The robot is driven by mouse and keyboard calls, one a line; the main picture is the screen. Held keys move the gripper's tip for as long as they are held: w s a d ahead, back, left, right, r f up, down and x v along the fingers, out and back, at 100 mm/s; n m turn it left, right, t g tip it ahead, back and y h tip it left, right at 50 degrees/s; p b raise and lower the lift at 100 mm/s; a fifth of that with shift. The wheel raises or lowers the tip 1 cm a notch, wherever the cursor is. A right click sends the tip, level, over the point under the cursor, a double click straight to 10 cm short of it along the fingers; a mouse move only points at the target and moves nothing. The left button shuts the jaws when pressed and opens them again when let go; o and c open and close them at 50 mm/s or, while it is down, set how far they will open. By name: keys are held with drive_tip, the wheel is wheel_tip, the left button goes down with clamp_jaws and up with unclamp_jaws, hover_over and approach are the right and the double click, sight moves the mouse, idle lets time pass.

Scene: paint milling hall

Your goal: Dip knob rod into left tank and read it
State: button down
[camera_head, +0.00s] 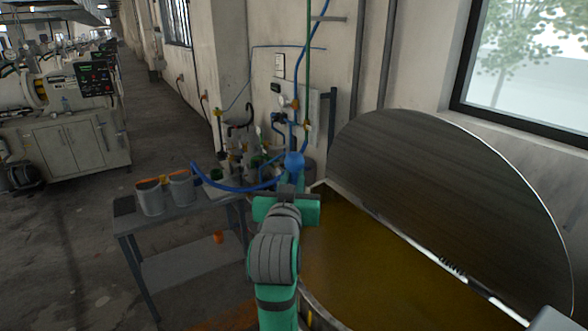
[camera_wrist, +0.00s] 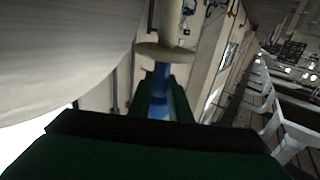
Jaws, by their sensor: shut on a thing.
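My gripper (camera_head: 291,182) is over the left rim of a large open round tank, with a blue knob (camera_head: 294,160) at its fingertips. In the wrist view, the fingers (camera_wrist: 160,98) are shut on a blue piece (camera_wrist: 160,76). Just beyond it is a pale disc with a thick pale stem (camera_wrist: 168,25); I cannot tell whether they belong to the same rod. The rod's lower end is hidden and I see no reading on it. The tank holds yellow-brown liquid (camera_head: 365,265), and its dark half-round lid (camera_head: 450,190) stands raised. I see no second tank clearly.
A grey table (camera_head: 190,207) stands left of my arm with two grey cups (camera_head: 165,193) on it. Bottles and tools crowd its far end by the wall. A blue hose (camera_head: 225,188) loops close to my gripper. Open floor (camera_head: 65,230) lies at left.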

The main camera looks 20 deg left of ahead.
wheel_tip(320, 180, down, 14)
idle(1.2)
drive_tip(key=shift+f, duration=1.2)
idle(2.2)
drive_tip(key=shift+r, duration=0.1)
